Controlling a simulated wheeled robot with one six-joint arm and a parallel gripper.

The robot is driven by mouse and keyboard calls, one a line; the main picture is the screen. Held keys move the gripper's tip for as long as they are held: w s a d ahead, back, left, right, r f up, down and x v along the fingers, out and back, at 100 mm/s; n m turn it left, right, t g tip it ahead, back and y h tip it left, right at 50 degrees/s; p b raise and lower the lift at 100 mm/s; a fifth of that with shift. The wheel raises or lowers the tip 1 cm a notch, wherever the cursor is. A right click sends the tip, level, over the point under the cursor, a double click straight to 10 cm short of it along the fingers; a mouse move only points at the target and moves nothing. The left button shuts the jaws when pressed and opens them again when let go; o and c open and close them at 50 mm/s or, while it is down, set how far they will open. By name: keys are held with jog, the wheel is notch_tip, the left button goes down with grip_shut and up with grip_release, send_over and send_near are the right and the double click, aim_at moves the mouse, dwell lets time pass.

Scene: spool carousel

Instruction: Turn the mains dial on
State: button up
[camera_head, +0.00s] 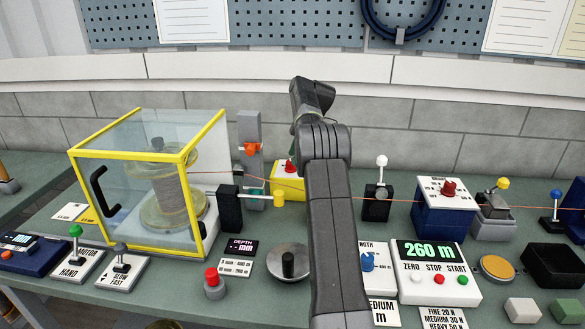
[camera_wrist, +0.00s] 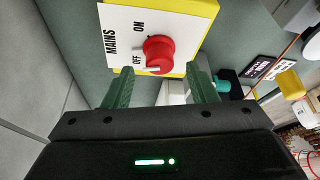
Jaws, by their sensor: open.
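The mains dial (camera_wrist: 158,53) is a red knob on a white plate marked MAINS, OFF and ON, set on a yellow box (camera_wrist: 206,10) in the wrist view. A white mark at the knob's edge lies on the OFF side. In the head view the yellow box (camera_head: 287,189) and its red knob (camera_head: 290,167) stand behind the bench's middle, partly hidden by my arm. My gripper (camera_wrist: 160,84) is open. Its green fingers are spread to either side of the knob in the picture, with nothing between them; I cannot tell how far off the knob is.
A yellow-framed clear guard (camera_head: 131,157) covers a spool just left of the box. An orange line runs across the bench to the right.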

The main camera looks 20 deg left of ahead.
jog(key=shift+b+x, duration=1)
jog(key=shift+x, duration=0.2)
jog(key=c, duration=1)
jog(key=m+t, duration=0.1)
jog(key=m, duration=0.2)
jog(key=m+t, duration=0.1)
jog(key=m, duration=0.1)
jog(key=shift+s+m, duration=0.2)
jog(key=shift+m, duration=0.2)
jog(key=m+t+p, duration=0.1)
jog(key=m+t, duration=0.1)
jog(key=m, duration=0.3)
jog(key=shift+s+m, duration=0.1)
jog(key=shift+m, duration=0.3)
